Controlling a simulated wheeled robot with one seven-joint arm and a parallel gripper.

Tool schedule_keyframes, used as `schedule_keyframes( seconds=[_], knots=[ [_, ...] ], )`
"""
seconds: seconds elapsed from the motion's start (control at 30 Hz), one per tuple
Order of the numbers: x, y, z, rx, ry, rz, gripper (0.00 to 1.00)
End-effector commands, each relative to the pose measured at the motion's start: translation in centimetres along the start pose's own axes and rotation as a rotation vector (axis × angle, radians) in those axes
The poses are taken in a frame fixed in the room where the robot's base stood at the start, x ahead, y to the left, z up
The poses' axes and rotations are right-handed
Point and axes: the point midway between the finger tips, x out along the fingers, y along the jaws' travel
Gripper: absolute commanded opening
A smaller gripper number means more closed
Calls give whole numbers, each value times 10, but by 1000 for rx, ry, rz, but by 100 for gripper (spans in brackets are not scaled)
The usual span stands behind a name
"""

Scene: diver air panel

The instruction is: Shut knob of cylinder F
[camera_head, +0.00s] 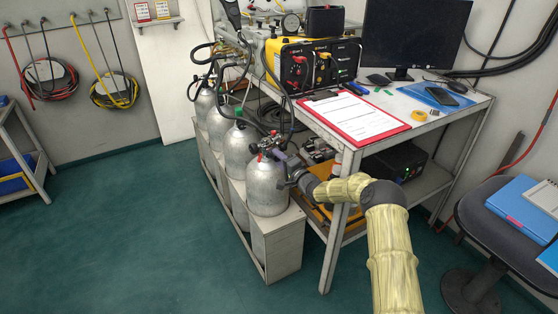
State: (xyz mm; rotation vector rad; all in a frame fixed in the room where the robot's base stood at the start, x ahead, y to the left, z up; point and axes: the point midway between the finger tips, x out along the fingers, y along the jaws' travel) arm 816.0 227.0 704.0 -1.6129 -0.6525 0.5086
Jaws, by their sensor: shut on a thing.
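Several silver cylinders stand in a row in a pale rack (282,262). The nearest cylinder (266,192) has a valve with red parts (268,146) on top and a dark hose. Cylinder letters are too small to read, so I cannot tell which is F. My gripper (282,160) reaches in from the right and is at the nearest cylinder's valve, shut on what appears to be its knob. The jaws hide most of that knob. The second cylinder (240,150) has a green part on its valve, behind and left of my gripper.
A workbench (357,148) stands close on the right, with a yellow and black air panel (312,64), a red clipboard (354,117) and a monitor (413,35). A chair (490,215) stands at the right. The green floor at left is clear.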

Motion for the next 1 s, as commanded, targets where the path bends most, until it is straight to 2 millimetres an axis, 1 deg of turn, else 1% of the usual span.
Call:
schedule_keyframes(
  seconds=[0.03, 0.3, 0.33, 0.4, 0.43, 0.77, 0.87, 1.0],
  knots=[
    [-1, 5, 3, 6, -5, 9, 13],
    [-1, 5, 3, 5, -5, 8, 13],
    [-1, 5, 3, 5, -5, 8, 42],
    [0, 4, 3, 4, -4, 7, 56],
    [0, 4, 3, 4, -4, 6, 58],
    [-1, 1, 1, 1, -1, 2, 58],
    [-6, 1, 0, 1, -1, 3, 58],
    [-19, 0, 0, 2, -2, 3, 58]
  ],
)
